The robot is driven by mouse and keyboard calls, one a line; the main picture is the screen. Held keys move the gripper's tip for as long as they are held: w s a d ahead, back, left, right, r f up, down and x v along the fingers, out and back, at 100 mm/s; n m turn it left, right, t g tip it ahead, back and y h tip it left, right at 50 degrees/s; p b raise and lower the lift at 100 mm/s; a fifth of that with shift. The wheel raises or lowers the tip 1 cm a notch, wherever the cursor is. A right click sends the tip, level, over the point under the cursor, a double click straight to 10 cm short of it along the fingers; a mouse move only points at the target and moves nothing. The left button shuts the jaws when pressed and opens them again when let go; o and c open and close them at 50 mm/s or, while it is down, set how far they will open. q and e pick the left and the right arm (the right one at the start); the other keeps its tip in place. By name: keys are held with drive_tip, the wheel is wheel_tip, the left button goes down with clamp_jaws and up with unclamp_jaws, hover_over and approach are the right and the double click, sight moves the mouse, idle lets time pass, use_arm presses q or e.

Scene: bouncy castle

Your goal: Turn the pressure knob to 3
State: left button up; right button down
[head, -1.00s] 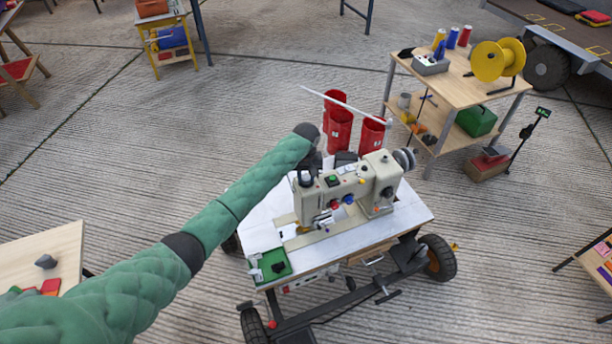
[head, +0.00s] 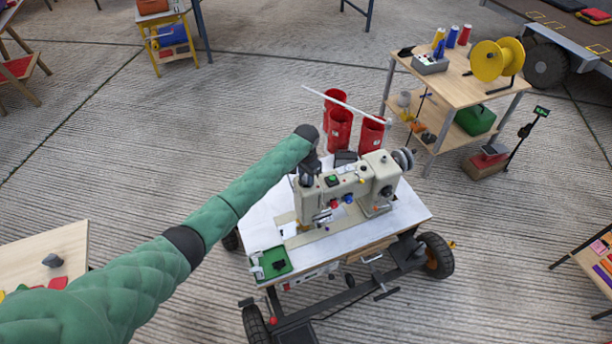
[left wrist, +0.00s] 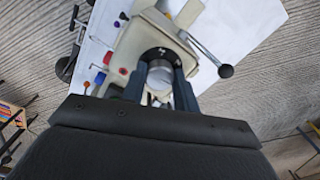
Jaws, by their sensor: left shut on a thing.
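The beige sewing machine (head: 345,188) stands on a white-topped wheeled cart (head: 405,212). My left gripper (head: 307,176) is at the top of the machine's left end. In the left wrist view its two dark fingers (left wrist: 159,88) are shut on the sides of a silvery round knob (left wrist: 160,76), the pressure knob. A black dial ring (left wrist: 162,56) with white marks sits around the knob; the marks are too small to read. In the head view the gripper hides the knob. My right gripper is not in view.
A lever with a dark ball end (left wrist: 226,71) lies right of the knob in the wrist view. A green tray (head: 271,263) is at the cart's front left corner. Red cylinders (head: 339,128) stand behind the machine. A wooden workbench (head: 450,83) is at the back right.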

use_arm(q)
drive_tip(key=shift+m, duration=0.6)
drive_tip(key=o, duration=1)
